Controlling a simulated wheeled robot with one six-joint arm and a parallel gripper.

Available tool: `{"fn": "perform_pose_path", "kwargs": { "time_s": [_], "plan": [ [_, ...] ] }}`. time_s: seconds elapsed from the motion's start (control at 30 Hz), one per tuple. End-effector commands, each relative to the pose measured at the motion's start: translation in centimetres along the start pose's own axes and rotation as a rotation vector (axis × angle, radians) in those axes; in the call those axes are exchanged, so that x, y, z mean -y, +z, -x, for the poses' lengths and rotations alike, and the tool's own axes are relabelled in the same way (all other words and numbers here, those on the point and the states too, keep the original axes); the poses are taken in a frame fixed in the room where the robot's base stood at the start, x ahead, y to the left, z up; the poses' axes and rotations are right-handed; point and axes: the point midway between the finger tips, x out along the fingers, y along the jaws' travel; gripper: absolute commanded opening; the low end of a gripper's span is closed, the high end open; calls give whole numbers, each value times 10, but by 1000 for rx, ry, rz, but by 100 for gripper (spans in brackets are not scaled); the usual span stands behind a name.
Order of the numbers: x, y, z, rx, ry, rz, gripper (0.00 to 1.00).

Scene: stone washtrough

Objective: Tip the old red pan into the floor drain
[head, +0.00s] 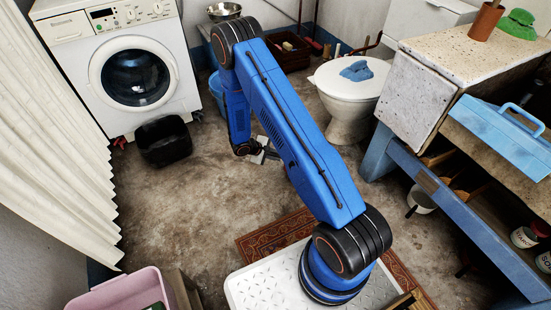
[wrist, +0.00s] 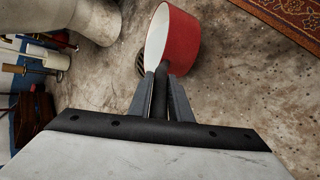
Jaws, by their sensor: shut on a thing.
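The old red pan (wrist: 185,42) shows in the wrist view, red outside and white inside. Its open side faces left in that view, and no contents can be made out. My gripper (wrist: 161,72) is shut on the pan's dark handle (wrist: 160,90). A dark, slatted round patch (wrist: 140,62), seemingly the floor drain, shows just left of the pan and is partly hidden by the pan and a finger. In the head view my gripper (head: 272,154) is low over the floor, and my blue arm hides the pan and the drain.
A white toilet (head: 345,88) with a blue cloth stands behind to the right. A black tub (head: 163,141) sits before the washing machine (head: 130,75). A patterned rug (head: 268,236) lies near my base. A blue bench (head: 440,195) borders the right. The floor at left centre is clear.

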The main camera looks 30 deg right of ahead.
Motion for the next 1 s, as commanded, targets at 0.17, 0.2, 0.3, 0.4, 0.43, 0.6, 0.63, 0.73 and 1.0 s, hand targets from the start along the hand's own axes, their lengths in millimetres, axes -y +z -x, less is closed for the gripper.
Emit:
{"fn": "perform_pose_path", "kwargs": {
  "time_s": [0.17, 0.2, 0.3, 0.4, 0.43, 0.6, 0.63, 0.73, 1.0],
  "plan": [
    [-11, 0, 0, 3, -47, 22, 0],
    [-13, 0, -1, 4, -55, 28, 0],
    [-16, 0, -1, 4, -72, 37, 0],
    [-18, -1, -1, 3, -81, 43, 0],
    [-18, -1, -1, 3, -83, 44, 0],
    [-18, -1, -1, 2, -86, 47, 0],
    [-18, -1, -1, 2, -86, 47, 0],
    [-18, -1, -1, 2, -86, 47, 0],
    [-18, -1, -1, 3, -85, 47, 0]
  ]
}}
